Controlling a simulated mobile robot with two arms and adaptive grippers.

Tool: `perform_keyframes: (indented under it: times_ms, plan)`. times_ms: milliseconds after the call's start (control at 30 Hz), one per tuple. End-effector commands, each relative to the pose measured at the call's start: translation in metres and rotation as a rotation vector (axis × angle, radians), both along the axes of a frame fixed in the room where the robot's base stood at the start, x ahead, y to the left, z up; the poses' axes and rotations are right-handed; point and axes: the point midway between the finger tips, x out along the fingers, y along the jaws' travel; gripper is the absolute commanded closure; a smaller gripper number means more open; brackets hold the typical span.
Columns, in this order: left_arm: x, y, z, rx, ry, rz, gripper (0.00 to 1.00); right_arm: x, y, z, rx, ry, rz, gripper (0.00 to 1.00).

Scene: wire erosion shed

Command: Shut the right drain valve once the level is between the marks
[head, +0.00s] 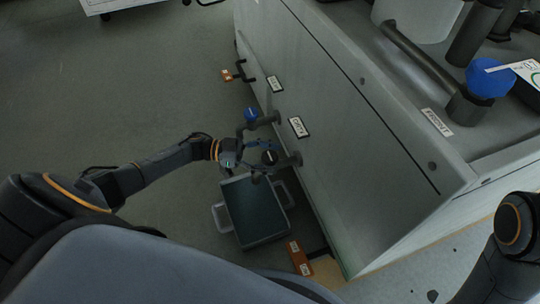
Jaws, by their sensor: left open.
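Two valves stick out low from the side of the grey machine cabinet (350,130). A label sits by each, too small to read, so I cannot tell which is the right drain valve. My left gripper (256,160) is open at the black knob, its fingers around or just beside it; contact is unclear. My right arm shows at the lower right edge, its gripper out of view. No level or marks can be made out.
A dark-topped container (255,212) with light side handles stands on the floor under the valves. Orange tags (300,258) lie near the cabinet base. On the cabinet top are a blue knob (490,79), pipes and a white cylinder (420,15). Floor at left is clear.

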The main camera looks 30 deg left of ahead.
Motion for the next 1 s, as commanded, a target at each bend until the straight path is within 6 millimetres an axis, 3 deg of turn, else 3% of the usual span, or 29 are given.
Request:
perform_keyframes:
  times_ms: [167,600,800,1000]
  plan:
    - [-0.005,0.015,-0.002,0.004,0.004,0.002,0.35,0.000,0.000,0.000,0.001,0.000,0.000,0.68]
    - [-0.034,0.095,-0.001,0.002,0.002,0.001,0.35,0.000,0.000,0.000,0.000,0.000,0.000,0.68]
    - [-0.041,0.111,0.000,0.000,0.000,0.000,0.35,0.000,0.000,0.000,0.000,0.000,0.000,0.68]
    - [-0.041,0.112,0.000,-0.001,-0.001,-0.001,0.35,0.000,0.000,0.000,0.000,0.000,0.000,0.68]
